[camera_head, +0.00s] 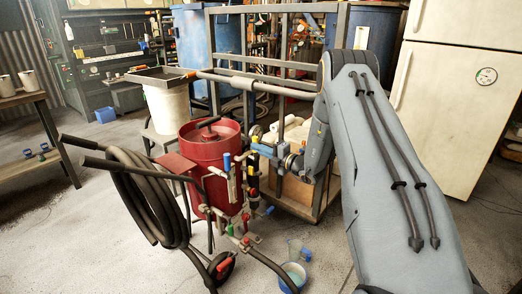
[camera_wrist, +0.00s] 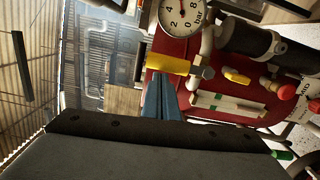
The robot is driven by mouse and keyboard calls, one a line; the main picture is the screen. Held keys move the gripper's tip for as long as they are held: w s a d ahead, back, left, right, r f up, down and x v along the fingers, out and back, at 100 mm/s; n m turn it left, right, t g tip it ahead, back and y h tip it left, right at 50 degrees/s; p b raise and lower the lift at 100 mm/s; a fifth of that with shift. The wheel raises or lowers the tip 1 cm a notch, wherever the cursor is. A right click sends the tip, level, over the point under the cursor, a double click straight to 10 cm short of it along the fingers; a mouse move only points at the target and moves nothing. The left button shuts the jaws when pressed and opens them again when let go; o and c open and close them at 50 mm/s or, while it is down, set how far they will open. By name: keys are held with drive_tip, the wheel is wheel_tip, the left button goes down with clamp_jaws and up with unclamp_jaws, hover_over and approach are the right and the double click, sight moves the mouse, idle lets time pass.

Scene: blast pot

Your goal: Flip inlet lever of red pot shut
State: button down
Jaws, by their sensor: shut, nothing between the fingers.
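The red pot (camera_head: 205,150) stands on the floor at the middle of the head view, with pipes and several coloured valve levers on its right side. It fills much of the wrist view as a red surface (camera_wrist: 222,82). A yellow lever (camera_wrist: 168,63) lies beside a round pressure gauge (camera_wrist: 181,14); a smaller yellow lever (camera_wrist: 237,76) is farther right. No label shows which is the inlet lever. My gripper (camera_wrist: 161,84) is shut and empty, its blue fingertips close to the first yellow lever; contact cannot be told. In the head view my gripper (camera_head: 257,148) is beside the valves.
A coiled black hose (camera_head: 150,200) hangs left of the pot. A grey metal frame (camera_head: 270,65) stands behind it. Open floor lies at the front left.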

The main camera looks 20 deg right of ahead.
drive_tip(key=shift+d+r, duration=0.1)
drive_tip(key=shift+d, duration=0.05)
idle(0.3)
drive_tip(key=s+d+p, duration=0.1)
drive_tip(key=s+d, duration=0.1)
drive_tip(key=s, duration=0.9)
drive_tip(key=shift+s+p, duration=0.25)
drive_tip(key=shift+p, duration=0.1)
